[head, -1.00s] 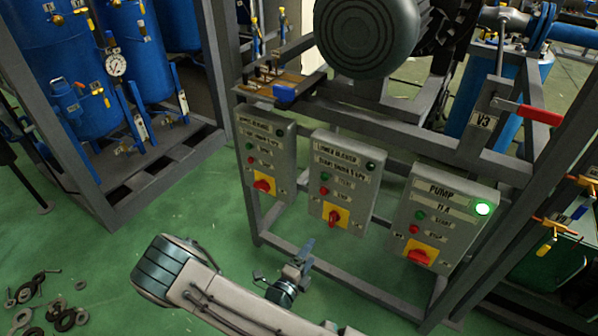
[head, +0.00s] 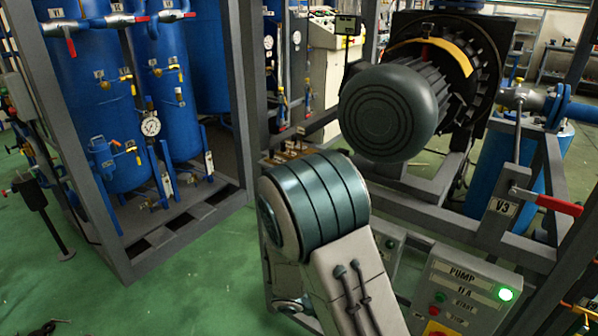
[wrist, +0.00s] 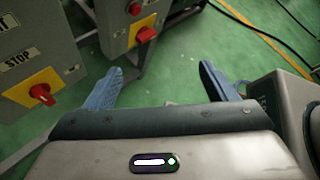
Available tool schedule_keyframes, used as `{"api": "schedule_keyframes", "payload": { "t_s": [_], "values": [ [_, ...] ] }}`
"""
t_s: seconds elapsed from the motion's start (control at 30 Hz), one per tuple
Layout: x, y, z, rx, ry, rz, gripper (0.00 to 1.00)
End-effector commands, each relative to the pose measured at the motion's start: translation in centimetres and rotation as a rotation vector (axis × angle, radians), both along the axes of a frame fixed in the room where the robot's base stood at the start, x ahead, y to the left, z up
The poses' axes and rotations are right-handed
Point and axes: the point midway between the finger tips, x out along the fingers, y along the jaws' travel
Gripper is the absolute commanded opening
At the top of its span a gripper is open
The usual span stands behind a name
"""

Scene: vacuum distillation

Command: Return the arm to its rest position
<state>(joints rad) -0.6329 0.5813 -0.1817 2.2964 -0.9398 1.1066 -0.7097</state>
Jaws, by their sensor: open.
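My arm (head: 335,235) rises from the bottom of the head view, its dark banded joint in front of the control boxes. My gripper is hidden in the head view. In the wrist view my gripper (wrist: 165,88) shows two blue fingers spread wide apart, with only green floor between them. It is open and empty. Control boxes with red knobs on yellow plates stand just beyond the left finger. The pump box (head: 465,295) in the head view has a lit green lamp.
A large motor (head: 388,112) sits on a grey frame at the right, with a red-handled valve V3 (head: 545,202) beside it. Blue tanks (head: 90,100) stand in a grey frame at the left.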

Motion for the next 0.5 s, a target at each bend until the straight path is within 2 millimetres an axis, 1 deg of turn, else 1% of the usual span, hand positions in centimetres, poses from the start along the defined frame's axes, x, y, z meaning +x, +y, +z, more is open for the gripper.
{"api": "schedule_keyframes", "payload": {
  "t_s": [0.03, 0.23, 0.5],
  "values": [
    [-0.5, -0.4, 1.5, 0.055, -0.062, -0.079, 0.78],
    [-2.9, -1.0, 5.4, 0.246, -0.300, -0.404, 0.78],
    [-5.6, -0.8, 10.7, 0.481, -0.616, -0.847, 0.78]
  ]
}}
